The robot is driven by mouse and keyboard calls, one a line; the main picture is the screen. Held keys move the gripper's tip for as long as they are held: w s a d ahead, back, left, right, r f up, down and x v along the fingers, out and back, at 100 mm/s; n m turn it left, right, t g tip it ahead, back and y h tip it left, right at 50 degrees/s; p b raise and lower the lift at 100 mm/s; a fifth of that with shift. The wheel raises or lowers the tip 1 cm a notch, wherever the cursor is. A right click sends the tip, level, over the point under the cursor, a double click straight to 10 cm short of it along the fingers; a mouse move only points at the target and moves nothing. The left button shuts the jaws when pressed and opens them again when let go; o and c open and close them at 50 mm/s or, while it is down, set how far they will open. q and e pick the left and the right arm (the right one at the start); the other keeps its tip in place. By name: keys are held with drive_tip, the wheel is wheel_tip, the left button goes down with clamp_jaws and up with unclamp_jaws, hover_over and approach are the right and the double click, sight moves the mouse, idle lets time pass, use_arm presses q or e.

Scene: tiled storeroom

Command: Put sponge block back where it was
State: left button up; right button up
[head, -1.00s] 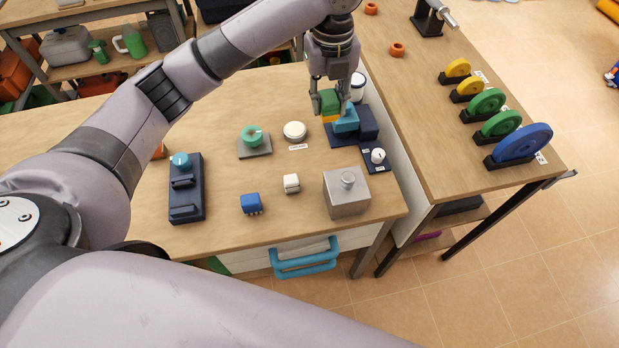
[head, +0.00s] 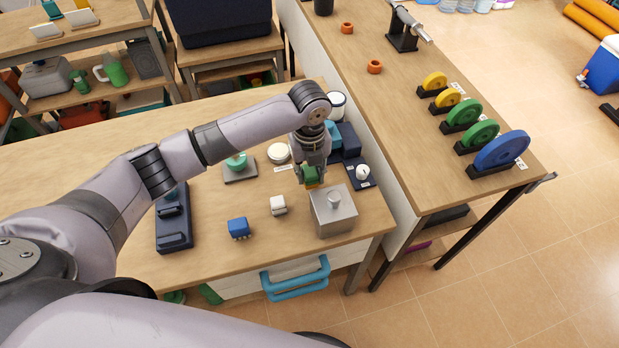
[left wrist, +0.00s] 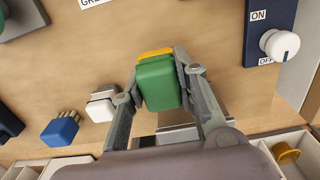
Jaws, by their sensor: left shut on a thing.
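The sponge block (head: 311,176), green with a yellow layer, is in my left gripper (head: 311,172). It hangs over the wooden bench, just behind the grey metal box with a knob (head: 333,215). In the left wrist view the block (left wrist: 159,84) sits between the two fingers, which are shut on its sides. The yellow layer shows at its upper edge. The grey box lies partly hidden behind the block and fingers there. My right gripper is not in view.
A navy switch panel with a white dial (head: 362,173) stands right of the gripper. A white block (head: 278,206) and a blue block (head: 238,228) lie to the left. A teal and navy object (head: 347,140) stands behind.

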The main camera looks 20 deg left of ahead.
sight(310, 180)
use_arm(q)
drive_tip(key=shift+f, duration=1.45)
drive_tip(key=shift+f, duration=0.1)
drive_tip(key=o, duration=1)
drive_tip(key=shift+o, duration=0.2)
wheel_tip(310, 180, up, 12)
drive_tip(key=shift+r+b, duration=0.15)
drive_tip(key=shift+b, duration=0.35)
